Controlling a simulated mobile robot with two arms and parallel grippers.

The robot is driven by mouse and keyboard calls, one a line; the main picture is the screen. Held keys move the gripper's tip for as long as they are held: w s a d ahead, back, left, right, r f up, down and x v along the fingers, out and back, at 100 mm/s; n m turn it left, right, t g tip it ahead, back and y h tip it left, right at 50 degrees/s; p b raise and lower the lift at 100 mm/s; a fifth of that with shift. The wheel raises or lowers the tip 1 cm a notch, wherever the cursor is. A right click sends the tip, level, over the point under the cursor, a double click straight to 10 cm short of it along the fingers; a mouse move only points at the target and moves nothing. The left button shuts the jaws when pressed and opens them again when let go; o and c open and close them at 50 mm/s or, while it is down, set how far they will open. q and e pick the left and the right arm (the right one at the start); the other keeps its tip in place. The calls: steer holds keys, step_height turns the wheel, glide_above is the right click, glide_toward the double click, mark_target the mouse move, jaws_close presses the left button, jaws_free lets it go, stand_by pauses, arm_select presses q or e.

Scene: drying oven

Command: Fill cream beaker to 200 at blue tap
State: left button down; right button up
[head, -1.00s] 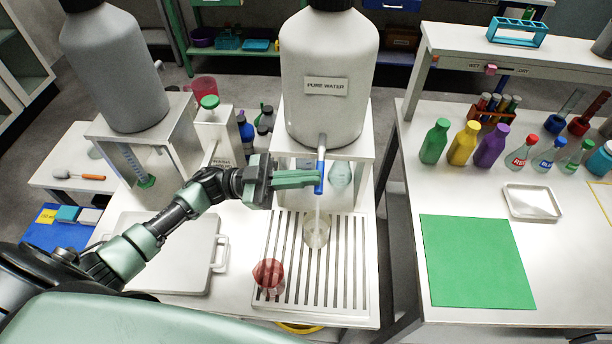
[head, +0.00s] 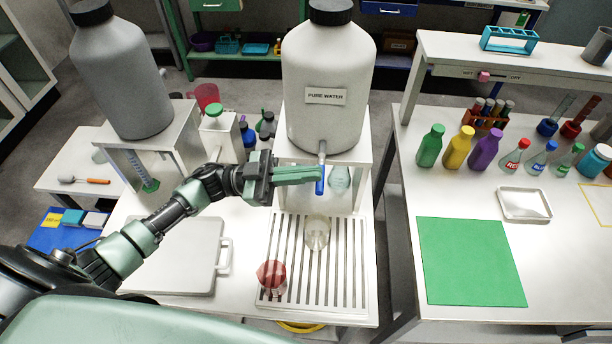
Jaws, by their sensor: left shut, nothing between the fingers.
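The pale, cream-tinted beaker (head: 317,234) stands upright on the slatted drain rack, below the blue tap (head: 320,182). Its fill level against the marks is too small to read. My left gripper (head: 312,174) is shut with nothing held. Its fingertips are at the tap, touching it or just in front of it; I cannot tell which. My right gripper is not in view.
A red beaker (head: 271,275) stands on the front left of the drain rack (head: 345,292). A white board with a handle (head: 175,255) lies left of it, under my left arm. A second grey tank (head: 120,80) stands further left. Bottles and a green mat (head: 470,262) are on the right bench.

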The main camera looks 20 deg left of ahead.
arm_select(q)
steer(key=b+v, duration=0.4)
steer(key=v, duration=0.6)
steer(key=shift+f, duration=0.1)
